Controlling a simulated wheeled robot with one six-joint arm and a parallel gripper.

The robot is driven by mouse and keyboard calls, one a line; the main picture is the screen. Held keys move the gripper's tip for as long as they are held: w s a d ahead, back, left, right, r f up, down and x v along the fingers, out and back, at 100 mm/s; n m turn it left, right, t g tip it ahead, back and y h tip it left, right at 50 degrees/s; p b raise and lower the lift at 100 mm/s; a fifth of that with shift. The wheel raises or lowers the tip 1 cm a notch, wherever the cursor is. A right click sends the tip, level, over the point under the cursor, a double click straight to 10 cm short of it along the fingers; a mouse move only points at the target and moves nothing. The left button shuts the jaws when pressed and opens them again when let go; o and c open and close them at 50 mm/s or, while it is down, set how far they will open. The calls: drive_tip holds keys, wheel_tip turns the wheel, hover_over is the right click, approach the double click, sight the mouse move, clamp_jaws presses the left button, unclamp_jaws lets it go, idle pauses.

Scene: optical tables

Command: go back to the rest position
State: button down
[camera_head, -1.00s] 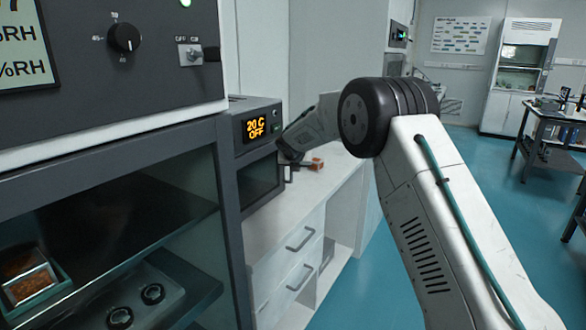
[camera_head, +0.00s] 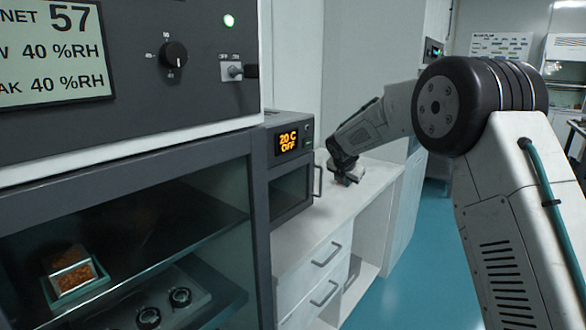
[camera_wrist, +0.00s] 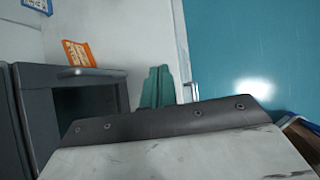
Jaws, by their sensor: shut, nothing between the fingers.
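My gripper (camera_head: 345,176) is at the end of my arm, low over the white counter, just right of the small oven. In the wrist view its teal fingers (camera_wrist: 157,86) are together with nothing between them. An orange item (camera_wrist: 78,53) lies on the counter, left of and apart from the fingers in the wrist view. In the head view my gripper mostly hides that spot.
The small oven (camera_head: 291,185) with a "20 C OFF" display stands on the counter (camera_head: 318,232). A glass-fronted cabinet (camera_head: 130,215) is at the left, with a tray of orange material inside. Teal floor (camera_head: 385,303) is open at the right.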

drive_tip(key=s+d+r+m+g+y, duration=0.1)
drive_tip(key=s+m, duration=0.8)
drive_tip(key=s, duration=1.1)
drive_tip(key=s+d+r+m+g+y, duration=0.1)
drive_tip(key=s+m, duration=0.8)
drive_tip(key=s, duration=1.1)
drive_tip(key=s+d+r+m+g, duration=0.1)
drive_tip(key=s+r+m+g, duration=0.2)
drive_tip(key=s+m, duration=0.6)
drive_tip(key=s+r, duration=0.1)
drive_tip(key=s, duration=1)
drive_tip(key=shift+s+d+r+g+y, duration=0.2)
drive_tip(key=shift+s+g+y, duration=0.1)
drive_tip(key=shift+s+y, duration=0.1)
